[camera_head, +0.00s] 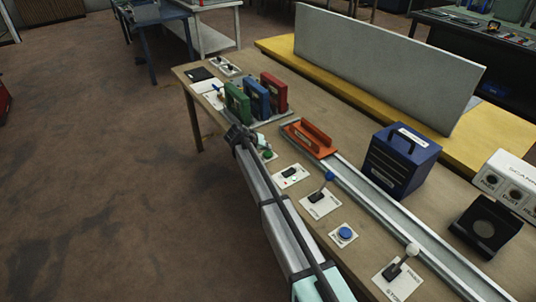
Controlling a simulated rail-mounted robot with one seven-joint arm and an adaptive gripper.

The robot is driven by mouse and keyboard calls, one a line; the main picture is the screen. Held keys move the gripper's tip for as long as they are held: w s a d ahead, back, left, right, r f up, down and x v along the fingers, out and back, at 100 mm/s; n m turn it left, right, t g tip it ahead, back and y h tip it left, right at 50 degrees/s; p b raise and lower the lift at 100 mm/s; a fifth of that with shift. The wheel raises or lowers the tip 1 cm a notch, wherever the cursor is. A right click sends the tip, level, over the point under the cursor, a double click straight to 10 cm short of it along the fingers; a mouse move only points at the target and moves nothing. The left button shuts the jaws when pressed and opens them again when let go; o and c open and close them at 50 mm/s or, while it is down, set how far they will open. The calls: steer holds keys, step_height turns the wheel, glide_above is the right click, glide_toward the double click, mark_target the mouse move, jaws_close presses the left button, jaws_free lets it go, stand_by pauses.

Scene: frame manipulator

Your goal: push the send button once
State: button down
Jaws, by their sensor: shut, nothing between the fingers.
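Two push buttons show on the bench: a round blue button (345,233) on a white plate and a green button (267,154) on a white plate farther back. Their labels are too small to read, so I cannot tell which is the send button. My gripper (243,137), dark and small, is at the far end of my arm, by the bench's left edge. It is shut and empty, just left of the green button's plate, which it partly hides. Whether it touches anything there is unclear. The blue button is well apart from it, nearer the camera.
A blue-knobbed lever (327,178), a white-knobbed lever (411,250) and a small black switch (289,172) stand nearby. An orange carriage (309,138) sits on a metal rail (400,220). A dark blue box (400,160) is right.

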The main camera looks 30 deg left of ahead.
mark_target(267, 153)
steer(key=shift+r, duration=0.1)
steer(key=shift+r+p, duration=0.3)
steer(key=shift+r, duration=2.1)
